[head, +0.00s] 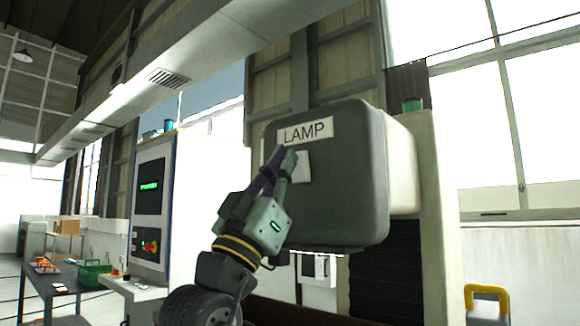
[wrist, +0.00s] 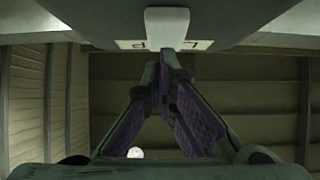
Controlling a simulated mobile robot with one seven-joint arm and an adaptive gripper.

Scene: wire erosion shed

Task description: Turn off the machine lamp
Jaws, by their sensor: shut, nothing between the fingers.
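A dark grey box (head: 345,190) with a white label reading LAMP (head: 306,131) fills the middle of the head view. A pale switch plate (head: 301,168) sits on its front face just below the label. In the wrist view the switch (wrist: 166,26) juts out at the top centre, with the label (wrist: 200,45) behind it. My gripper (head: 288,157) is shut and empty, its fingertips at the left edge of the switch in the head view. In the wrist view the closed fingertips (wrist: 168,58) are just below the switch. I cannot tell whether they touch it.
A machine cabinet (head: 150,205) with a green display and a red button stands at the left. A table (head: 60,277) with a green basket (head: 94,273) is beyond it. A yellow handle (head: 487,296) shows at the lower right. Open air lies left of the box.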

